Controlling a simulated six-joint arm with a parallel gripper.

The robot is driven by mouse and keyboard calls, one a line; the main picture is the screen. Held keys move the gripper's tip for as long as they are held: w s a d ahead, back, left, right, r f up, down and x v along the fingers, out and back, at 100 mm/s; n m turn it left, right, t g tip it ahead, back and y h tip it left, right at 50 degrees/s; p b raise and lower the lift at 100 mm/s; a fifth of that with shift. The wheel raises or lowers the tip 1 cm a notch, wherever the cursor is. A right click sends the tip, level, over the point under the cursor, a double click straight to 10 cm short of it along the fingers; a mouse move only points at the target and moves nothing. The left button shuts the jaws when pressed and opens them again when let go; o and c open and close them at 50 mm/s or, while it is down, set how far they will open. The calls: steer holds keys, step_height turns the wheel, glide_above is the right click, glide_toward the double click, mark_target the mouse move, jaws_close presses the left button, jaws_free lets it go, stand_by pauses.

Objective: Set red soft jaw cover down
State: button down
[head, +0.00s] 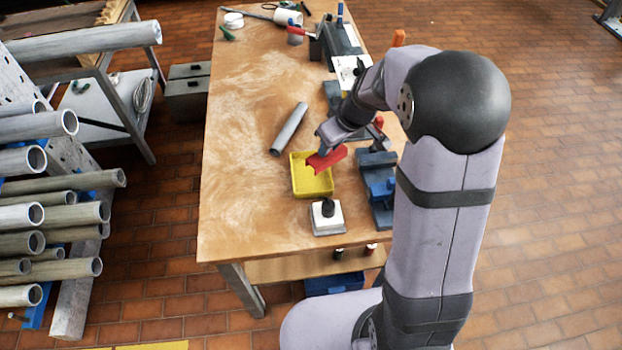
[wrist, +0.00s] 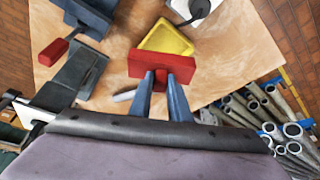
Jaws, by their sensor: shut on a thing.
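The red soft jaw cover (head: 326,160) is held in my gripper (head: 322,142), whose jaws are shut on it. In the head view it overlaps the upper right part of the yellow tray (head: 299,190). In the wrist view the red cover (wrist: 162,64) lies across the tips of my gripper's two fingers (wrist: 162,78), with the yellow tray (wrist: 168,38) beyond it. The cover appears to be above the tray; the exact height is hard to tell.
A grey tube (head: 289,129) lies on the wooden table (head: 240,140) left of my gripper. A white block with a black knob (head: 327,217) stands in front of the tray. Blue-grey vises (head: 378,185) line the right side. The table's left part is clear.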

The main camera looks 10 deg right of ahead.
steer(key=w+a+f+n+g+y+b, duration=0.2)
steer(key=w+a+f+n+g+b, duration=0.2)
steer(key=n, duration=0.8)
steer(key=shift+w+a+b, duration=0.85)
steer(key=shift+w+b, duration=0.45)
steer(key=shift+b, duration=0.05)
steer(key=shift+f, duration=0.2)
steer(key=p, duration=0.4)
glide_above(304, 177)
steer(key=shift+f, duration=4.85)
steer(key=shift+f+b, duration=0.15)
steer(key=shift+b, duration=0.15)
steer(key=c, duration=1.7)
jaws_free()
steer(key=shift+o, duration=0.2)
